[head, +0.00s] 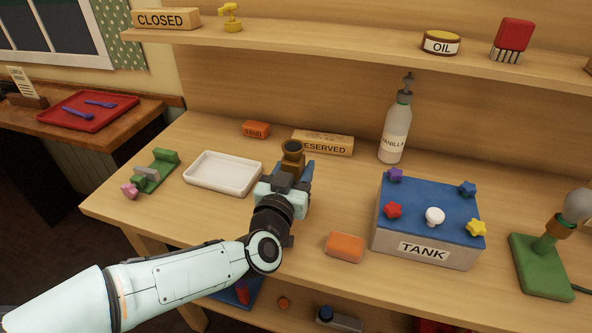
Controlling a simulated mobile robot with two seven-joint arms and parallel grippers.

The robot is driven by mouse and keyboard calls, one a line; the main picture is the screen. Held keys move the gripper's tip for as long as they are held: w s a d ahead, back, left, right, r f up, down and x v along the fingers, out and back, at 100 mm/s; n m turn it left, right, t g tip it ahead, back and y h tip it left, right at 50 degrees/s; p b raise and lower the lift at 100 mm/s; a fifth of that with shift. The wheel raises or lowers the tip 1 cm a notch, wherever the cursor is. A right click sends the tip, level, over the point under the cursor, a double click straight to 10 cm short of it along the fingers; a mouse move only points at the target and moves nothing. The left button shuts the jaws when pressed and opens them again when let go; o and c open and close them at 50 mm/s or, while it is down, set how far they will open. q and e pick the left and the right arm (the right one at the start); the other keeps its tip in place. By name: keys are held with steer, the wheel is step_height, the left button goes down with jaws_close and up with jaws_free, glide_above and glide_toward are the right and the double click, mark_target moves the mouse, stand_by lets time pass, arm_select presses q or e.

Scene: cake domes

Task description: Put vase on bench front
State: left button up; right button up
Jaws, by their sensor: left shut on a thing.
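My left gripper (294,168) is shut on a small brown vase (292,147) with a dark round mouth. The vase is upright, and its lower part is hidden behind the gripper. It appears over the middle of the wooden bench (190,145); I cannot tell whether its base touches the bench top. The front part of the bench top (310,268) shows bare wood around an orange block. My right gripper is not in view.
A white tray (223,187) and a green tool (154,171) lie to the left. The orange block (344,247), the blue-topped tank box (424,252) and a green lamp (541,262) are to the right. Behind stand a RESERVED sign (328,143) and a vanilla bottle (396,130).

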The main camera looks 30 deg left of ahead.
arm_select(q)
steer(key=shift+f, duration=0.15)
steer(key=o, duration=1.1)
steer(key=shift+o, duration=0.2)
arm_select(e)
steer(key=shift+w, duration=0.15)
arm_select(q)
steer(key=shift+s+r, duration=0.25)
steer(key=p+v, duration=0.2)
steer(key=v, duration=0.9)
steer(key=shift+s, duration=0.25)
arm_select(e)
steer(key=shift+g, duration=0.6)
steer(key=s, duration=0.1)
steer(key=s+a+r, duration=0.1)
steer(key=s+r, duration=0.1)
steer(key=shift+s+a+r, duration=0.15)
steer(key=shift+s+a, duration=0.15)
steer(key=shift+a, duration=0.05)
arm_select(q)
steer(key=shift+d+f, duration=0.1)
steer(key=shift+d, duration=0.05)
